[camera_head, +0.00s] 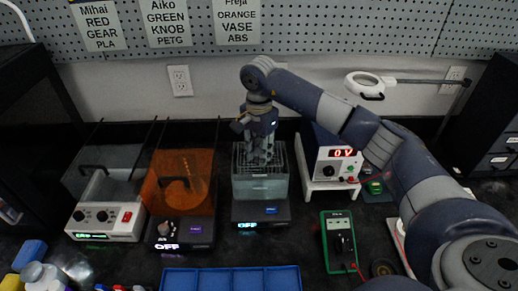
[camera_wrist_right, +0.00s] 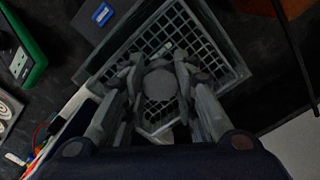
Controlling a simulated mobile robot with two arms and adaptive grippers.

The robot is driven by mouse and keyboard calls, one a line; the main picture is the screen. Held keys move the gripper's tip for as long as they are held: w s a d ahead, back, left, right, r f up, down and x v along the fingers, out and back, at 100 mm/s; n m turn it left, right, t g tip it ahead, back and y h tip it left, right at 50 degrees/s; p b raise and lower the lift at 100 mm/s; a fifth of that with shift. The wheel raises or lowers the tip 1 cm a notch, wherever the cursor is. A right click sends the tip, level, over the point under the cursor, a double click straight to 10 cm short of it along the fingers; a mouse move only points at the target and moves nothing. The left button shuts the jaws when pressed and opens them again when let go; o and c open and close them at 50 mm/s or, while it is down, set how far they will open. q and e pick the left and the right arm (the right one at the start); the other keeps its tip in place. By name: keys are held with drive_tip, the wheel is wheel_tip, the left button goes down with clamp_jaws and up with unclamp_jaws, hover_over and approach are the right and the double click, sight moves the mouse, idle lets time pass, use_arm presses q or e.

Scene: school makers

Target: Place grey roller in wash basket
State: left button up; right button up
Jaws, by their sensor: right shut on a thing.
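My right gripper (camera_head: 262,146) points down over the wash basket (camera_head: 240,165), a grey mesh basket in the clear tank of the wash station (camera_head: 260,212) at the middle of the bench. In the right wrist view, my right gripper (camera_wrist_right: 158,95) has its fingers on both sides of the round grey roller (camera_wrist_right: 160,84) and is shut on it. The roller is seen end-on, with the basket grid (camera_wrist_right: 195,35) around and below it. I cannot tell whether the roller touches the basket floor. My left gripper is not in view.
An orange-covered station (camera_head: 180,195) and a white station (camera_head: 105,215) stand to the left. A power supply (camera_head: 335,165) stands close on the right, with a green multimeter (camera_head: 338,240) in front of it. A blue tray (camera_head: 232,279) lies at the front.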

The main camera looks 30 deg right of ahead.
drive_tip(key=shift+f, duration=0.25)
drive_tip(key=o, duration=0.5)
drive_tip(key=shift+r, duration=0.1)
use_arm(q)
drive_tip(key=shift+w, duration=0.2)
use_arm(e)
drive_tip(key=shift+r, duration=0.1)
use_arm(q)
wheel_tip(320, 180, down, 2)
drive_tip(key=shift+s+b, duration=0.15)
drive_tip(key=shift+b, duration=1)
use_arm(e)
wheel_tip(320, 180, up, 12)
drive_tip(key=shift+r, duration=0.1)
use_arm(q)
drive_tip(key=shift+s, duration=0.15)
use_arm(e)
drive_tip(key=shift+a, duration=0.1)
